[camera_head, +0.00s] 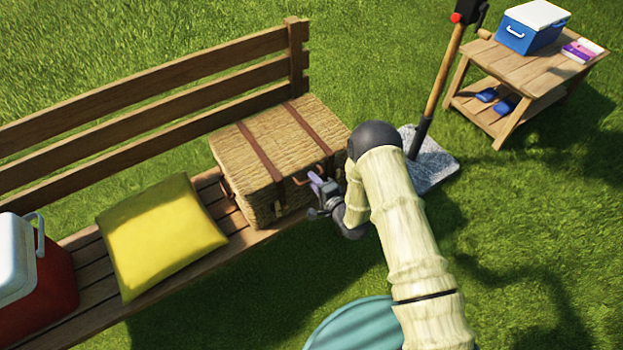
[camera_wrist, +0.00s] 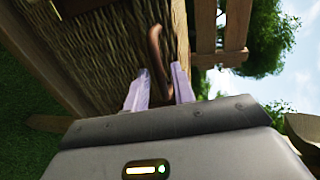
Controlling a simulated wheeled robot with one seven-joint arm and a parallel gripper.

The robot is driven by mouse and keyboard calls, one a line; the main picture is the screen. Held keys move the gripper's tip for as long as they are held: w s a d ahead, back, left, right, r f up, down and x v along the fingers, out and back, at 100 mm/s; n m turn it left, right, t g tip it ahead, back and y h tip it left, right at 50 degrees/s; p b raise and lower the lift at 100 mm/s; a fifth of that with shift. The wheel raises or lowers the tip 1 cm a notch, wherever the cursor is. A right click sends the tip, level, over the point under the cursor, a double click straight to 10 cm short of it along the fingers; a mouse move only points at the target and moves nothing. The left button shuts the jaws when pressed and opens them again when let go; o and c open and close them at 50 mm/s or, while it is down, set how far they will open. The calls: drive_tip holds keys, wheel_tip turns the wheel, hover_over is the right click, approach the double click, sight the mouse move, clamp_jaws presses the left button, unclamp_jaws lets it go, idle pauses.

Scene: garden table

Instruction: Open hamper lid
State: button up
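The wicker hamper (camera_head: 245,150) sits on the wooden bench with its lid (camera_head: 285,120) shut. Two brown leather straps (camera_head: 305,127) run across the lid. My gripper (camera_head: 316,183) is at the hamper's front side, near its right end. In the wrist view, my gripper (camera_wrist: 160,88) has its two lilac fingers apart. A brown curved handle (camera_wrist: 155,45) on the wicker face lies ahead, and its near end shows between the fingertips. I cannot tell whether the fingers touch it. My arm and hand hide part of the hamper's right front.
A yellow cushion (camera_head: 160,235) and a red cool box (camera_head: 50,275) are on the bench (camera_head: 85,290) left of the hamper. A post on a stone base (camera_head: 435,165) stands to the right. A side table (camera_head: 530,72) with a blue cool box (camera_head: 530,28) is farther off.

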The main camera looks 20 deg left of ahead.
drive_tip(key=shift+x, duration=1.05)
drive_tip(key=shift+c, duration=0.5)
clamp_jaws()
drive_tip(key=shift+d, duration=0.1)
